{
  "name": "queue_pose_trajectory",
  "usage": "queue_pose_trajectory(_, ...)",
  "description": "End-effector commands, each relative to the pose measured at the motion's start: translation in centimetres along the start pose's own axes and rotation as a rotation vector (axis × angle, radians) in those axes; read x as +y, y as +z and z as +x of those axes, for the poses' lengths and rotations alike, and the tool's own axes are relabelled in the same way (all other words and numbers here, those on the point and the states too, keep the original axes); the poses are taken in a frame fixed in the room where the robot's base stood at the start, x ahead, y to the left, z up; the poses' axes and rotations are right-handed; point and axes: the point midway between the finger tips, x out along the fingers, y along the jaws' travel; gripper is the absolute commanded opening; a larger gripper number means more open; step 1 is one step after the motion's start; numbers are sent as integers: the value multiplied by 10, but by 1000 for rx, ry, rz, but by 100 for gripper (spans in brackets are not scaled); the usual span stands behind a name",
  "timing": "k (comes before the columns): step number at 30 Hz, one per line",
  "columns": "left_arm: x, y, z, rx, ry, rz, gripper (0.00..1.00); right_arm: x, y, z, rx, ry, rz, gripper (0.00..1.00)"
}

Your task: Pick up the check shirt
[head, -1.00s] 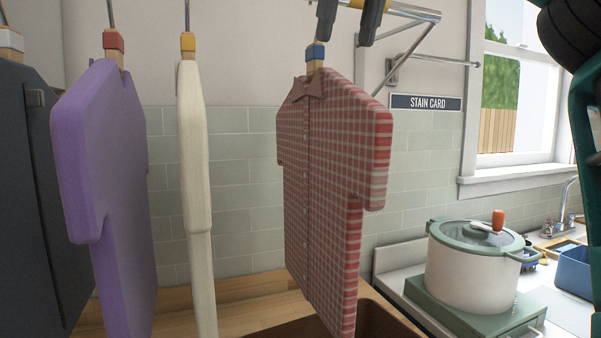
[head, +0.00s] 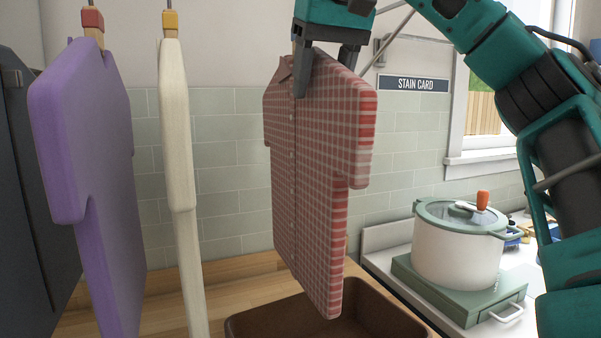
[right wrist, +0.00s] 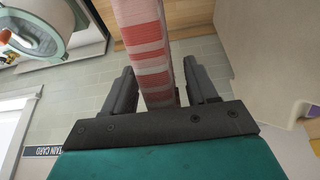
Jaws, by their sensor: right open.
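The red-and-white check shirt (head: 310,170) hangs upright in the middle of the head view. My right gripper (head: 328,85) is at its top, around the collar and shoulder area, with its dark fingers pointing down. In the right wrist view, the check shirt (right wrist: 143,45) runs between the two fingers of the right gripper (right wrist: 162,85). The fingers stand apart, with a gap beside the cloth. The gripper hides the top of the shirt's hanger. My left gripper is not in view.
A purple shirt (head: 85,170) and a cream shirt (head: 178,170) hang to the left. A brown bin (head: 255,325) stands below the check shirt. A lidded pot (head: 455,250) sits on a green stove (head: 445,295) at right. A STAIN CARD sign (head: 413,83) is on the wall.

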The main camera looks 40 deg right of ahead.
Motion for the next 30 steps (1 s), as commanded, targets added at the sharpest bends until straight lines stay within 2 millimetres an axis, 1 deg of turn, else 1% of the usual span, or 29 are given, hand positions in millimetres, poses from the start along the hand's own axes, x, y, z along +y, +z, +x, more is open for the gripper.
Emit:
queue_pose_trajectory(1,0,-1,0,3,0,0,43,0,0,7,-5,-1,0,57)
queue_pose_trajectory(3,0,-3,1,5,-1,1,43,0,0,12,-3,0,1,57)
queue_pose_trajectory(6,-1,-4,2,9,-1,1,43,0,0,17,-2,-1,2,57)
queue_pose_trajectory(14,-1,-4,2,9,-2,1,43,0,0,18,0,-1,3,57)
queue_pose_trajectory(30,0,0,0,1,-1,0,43,0,0,18,0,-1,2,7)
